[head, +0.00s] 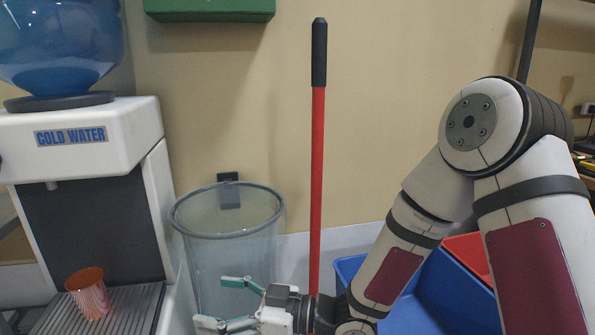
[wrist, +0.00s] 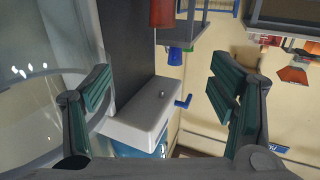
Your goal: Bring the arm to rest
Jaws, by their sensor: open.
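My gripper (head: 222,303) is at the bottom of the head view, in front of the clear bin, with its green-padded fingers spread and nothing between them. The wrist view also shows the two fingers wide apart (wrist: 165,98). My arm is folded, with its elbow high at the right of the head view and its forearm sloping down to the left.
A water cooler (head: 85,140) stands left, with an orange cup (head: 88,295) on its drip tray (head: 125,305). A clear bin (head: 225,235) and a red-handled pole (head: 317,180) stand mid-view. A blue crate (head: 440,290) is partly behind my arm.

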